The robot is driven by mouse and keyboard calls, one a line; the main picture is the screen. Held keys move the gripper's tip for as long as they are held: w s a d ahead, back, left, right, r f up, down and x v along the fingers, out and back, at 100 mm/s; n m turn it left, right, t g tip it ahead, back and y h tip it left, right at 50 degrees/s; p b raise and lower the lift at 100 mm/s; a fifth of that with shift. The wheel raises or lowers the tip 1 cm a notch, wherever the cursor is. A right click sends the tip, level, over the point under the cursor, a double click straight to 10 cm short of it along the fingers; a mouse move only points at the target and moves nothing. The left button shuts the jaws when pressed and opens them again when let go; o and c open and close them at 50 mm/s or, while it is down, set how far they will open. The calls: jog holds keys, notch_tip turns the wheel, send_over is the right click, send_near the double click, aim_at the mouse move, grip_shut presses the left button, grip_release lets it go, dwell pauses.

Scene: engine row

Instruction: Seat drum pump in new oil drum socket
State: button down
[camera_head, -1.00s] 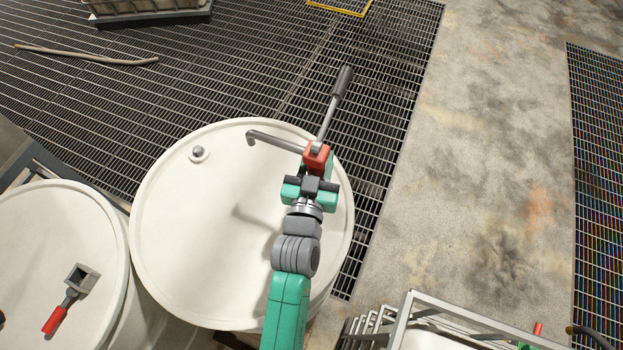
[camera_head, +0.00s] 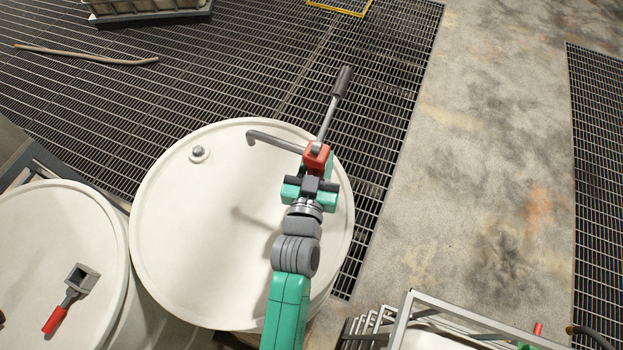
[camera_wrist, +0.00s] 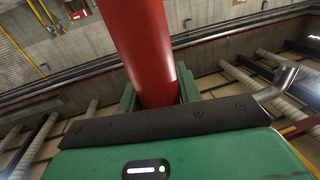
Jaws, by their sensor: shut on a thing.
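The drum pump (camera_head: 316,157) has a red body, a grey spout reaching left and a lever handle with a dark grip pointing up and right. My gripper (camera_head: 311,187) is shut on the pump's red body. In the wrist view the red body (camera_wrist: 147,45) stands between the green fingers of my gripper (camera_wrist: 157,100). The pump is over the right part of the white drum lid (camera_head: 190,240), and a shadow falls on the lid to its left. The pump's lower end and any socket under it are hidden by my arm and gripper, so I cannot tell whether they touch.
A small grey cap (camera_head: 199,153) is on the lid's upper left. A second white drum (camera_head: 40,240) stands at left with a red-handled tool (camera_head: 70,298) on it. A metal frame cart (camera_head: 440,320) is at lower right. Grating and concrete floor lie beyond.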

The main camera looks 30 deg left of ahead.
jog(key=shift+r, duration=0.15)
jog(key=shift+r, duration=0.1)
